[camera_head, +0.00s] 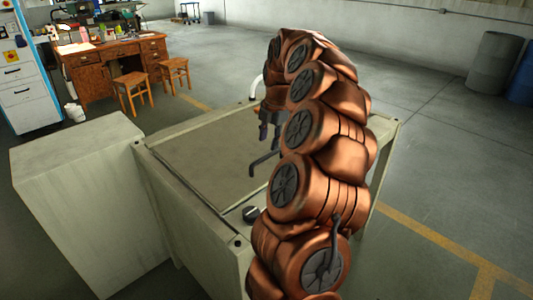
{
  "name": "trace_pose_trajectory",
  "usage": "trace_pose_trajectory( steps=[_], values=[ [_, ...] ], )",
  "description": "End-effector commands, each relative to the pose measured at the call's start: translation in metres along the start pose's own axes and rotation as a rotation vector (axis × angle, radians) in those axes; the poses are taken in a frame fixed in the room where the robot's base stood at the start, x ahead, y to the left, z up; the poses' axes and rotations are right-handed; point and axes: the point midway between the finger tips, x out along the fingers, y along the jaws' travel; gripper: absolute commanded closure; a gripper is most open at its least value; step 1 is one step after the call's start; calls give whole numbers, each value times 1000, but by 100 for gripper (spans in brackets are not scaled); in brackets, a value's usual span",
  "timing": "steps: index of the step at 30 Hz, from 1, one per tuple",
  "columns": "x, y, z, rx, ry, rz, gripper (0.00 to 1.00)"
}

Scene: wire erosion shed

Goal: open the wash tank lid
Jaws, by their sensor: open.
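The wash tank (190,225) is a pale grey-green box in the middle of the view. Its flat grey-brown lid (205,150) lies level in the top frame and looks closed. A dark bent bar (262,163), which looks like the lid's handle, stands on the lid beside my arm. My gripper (267,142) hangs fingers down over the lid, just above and behind the bar. It is open, and I see nothing held. My copper arm hides the lid's right part and part of the gripper. I cannot tell whether the fingers touch anything.
A white curved pipe (256,88) rises at the far rim. A pale cabinet (75,170) stands against the tank's left. A desk (115,60) and stools are far left, drums (492,62) far right. Floor at right is clear.

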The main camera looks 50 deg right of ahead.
Motion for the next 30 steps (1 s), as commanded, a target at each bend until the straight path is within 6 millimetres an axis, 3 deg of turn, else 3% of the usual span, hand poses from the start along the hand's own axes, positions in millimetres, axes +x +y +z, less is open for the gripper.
trace_pose_trajectory(
  steps=[12, 22, 30],
  values=[
    [56, -1, -2, 0, 4, -6, 59],
    [62, 0, -1, 0, 1, -1, 59],
    [62, 0, -1, 0, 1, 0, 86]
  ],
)
